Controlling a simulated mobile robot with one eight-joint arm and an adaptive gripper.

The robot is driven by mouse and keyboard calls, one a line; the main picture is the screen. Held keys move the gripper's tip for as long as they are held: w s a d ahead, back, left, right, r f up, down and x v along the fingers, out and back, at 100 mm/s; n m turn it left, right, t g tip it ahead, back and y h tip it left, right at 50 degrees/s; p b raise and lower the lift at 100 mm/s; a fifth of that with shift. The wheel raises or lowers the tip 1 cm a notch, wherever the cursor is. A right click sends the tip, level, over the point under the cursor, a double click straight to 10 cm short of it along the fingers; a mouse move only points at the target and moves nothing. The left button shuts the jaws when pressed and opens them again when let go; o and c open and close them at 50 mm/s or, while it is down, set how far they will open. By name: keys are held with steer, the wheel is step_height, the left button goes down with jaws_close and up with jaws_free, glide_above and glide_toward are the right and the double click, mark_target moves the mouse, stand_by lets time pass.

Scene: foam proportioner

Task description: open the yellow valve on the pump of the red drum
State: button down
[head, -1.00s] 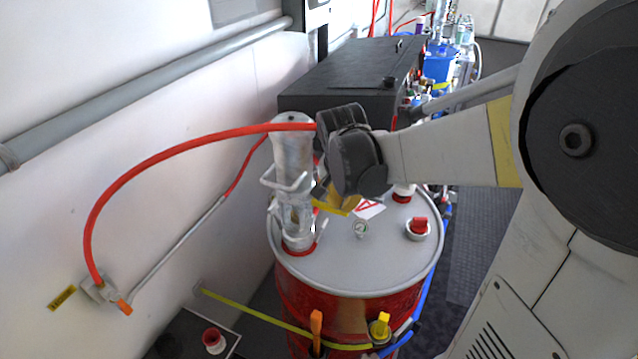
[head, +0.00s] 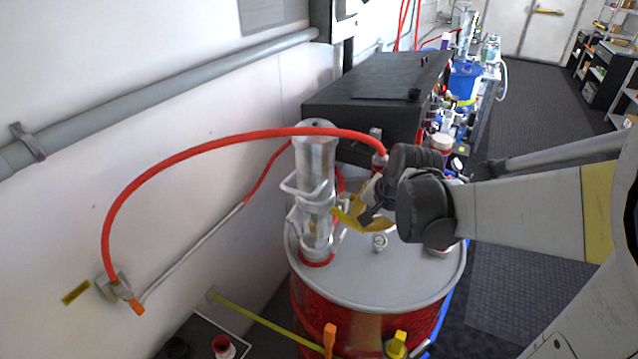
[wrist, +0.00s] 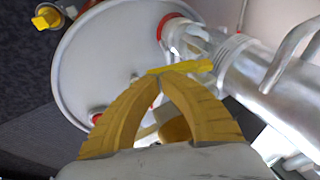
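The red drum (head: 345,322) stands by the wall with a grey lid. A silver pump (head: 315,160) rises from the lid's left side; it also shows in the wrist view (wrist: 255,85). The yellow valve handle (wrist: 200,67) is a thin bar reaching from the pump toward my fingertips in the wrist view. My gripper (wrist: 161,78) has its yellow fingers together at the tips, at the handle's outer end. They look in contact with it, but I cannot tell if the bar is between them. In the head view my gripper (head: 348,214) is right beside the pump, partly hiding the handle.
A red hose (head: 205,145) arches from the wall fitting to behind my wrist. A black box (head: 370,95) stands behind the drum. A yellow strap (head: 265,323) runs from the wall to the drum. Open floor (head: 530,275) lies to the right.

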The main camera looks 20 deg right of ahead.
step_height(320, 180, down, 3)
steer(key=t+y+b, duration=0.1)
steer(key=t+b, duration=0.1)
steer(key=b, duration=0.1)
steer(key=shift+r+m+y, duration=0.15)
steer(key=shift+m+y, duration=0.15)
steer(key=f+t+y+b, duration=0.1)
steer(key=t+b, duration=0.1)
steer(key=b, duration=0.2)
steer(key=w+a+f+m+t+y+b, duration=0.1)
steer(key=t+b, duration=0.1)
steer(key=b, duration=0.2)
steer(key=w+a+f+t+y+b, duration=0.1)
steer(key=t+y+b, duration=0.1)
steer(key=b, duration=0.3)
steer(key=shift+w+f+t, duration=0.15)
steer(key=shift+f+t, duration=0.2)
steer(key=shift+t, duration=0.25)
